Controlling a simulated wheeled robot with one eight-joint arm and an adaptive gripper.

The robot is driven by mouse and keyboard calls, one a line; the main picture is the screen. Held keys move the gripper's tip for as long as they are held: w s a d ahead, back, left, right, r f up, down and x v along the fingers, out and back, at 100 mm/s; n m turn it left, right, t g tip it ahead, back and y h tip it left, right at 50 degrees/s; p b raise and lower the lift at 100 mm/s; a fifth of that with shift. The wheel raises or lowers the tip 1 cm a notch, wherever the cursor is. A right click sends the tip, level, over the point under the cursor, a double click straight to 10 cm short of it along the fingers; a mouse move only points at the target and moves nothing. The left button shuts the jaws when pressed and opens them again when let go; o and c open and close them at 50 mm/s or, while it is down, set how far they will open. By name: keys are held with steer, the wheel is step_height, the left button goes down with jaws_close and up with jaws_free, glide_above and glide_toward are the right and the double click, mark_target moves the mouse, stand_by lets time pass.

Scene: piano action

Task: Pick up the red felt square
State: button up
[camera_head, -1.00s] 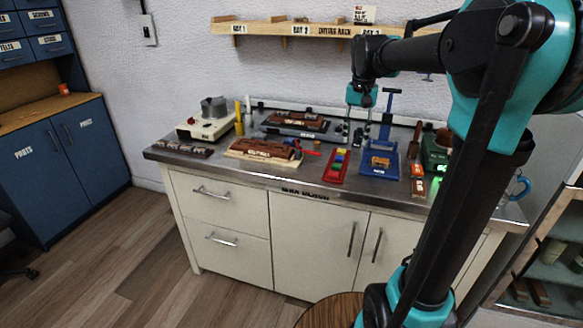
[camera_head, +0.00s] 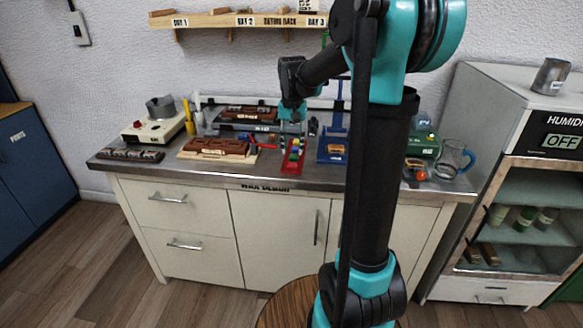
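A narrow red tray (camera_head: 291,169) stands on the metal-topped workbench, with several small coloured pieces in it, among them blue, yellow and green. I cannot single out a red felt square; any red piece there blends with the red tray at this size. My gripper (camera_head: 290,138) points down over the back part of the tray, in front of the bench's rear. Its fingers are small and dark, and I cannot tell whether they are open or whether they touch anything.
Left of the tray lie a red-handled tool (camera_head: 263,140) and a brown block on a pale board (camera_head: 217,154). A blue stand (camera_head: 332,158) is close on the right. My arm hides part of the bench. A glass mug (camera_head: 452,160) stands near the right end.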

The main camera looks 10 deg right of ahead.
mark_target(292, 165)
steer(key=shift+s+a+f, duration=0.1)
steer(key=shift+s+f, duration=0.15)
steer(key=shift+f, duration=1.1)
steer(key=shift+s+a+f, duration=0.1)
steer(key=shift+s+f, duration=0.1)
steer(key=shift+f, duration=1.15)
steer(key=c, duration=0.3)
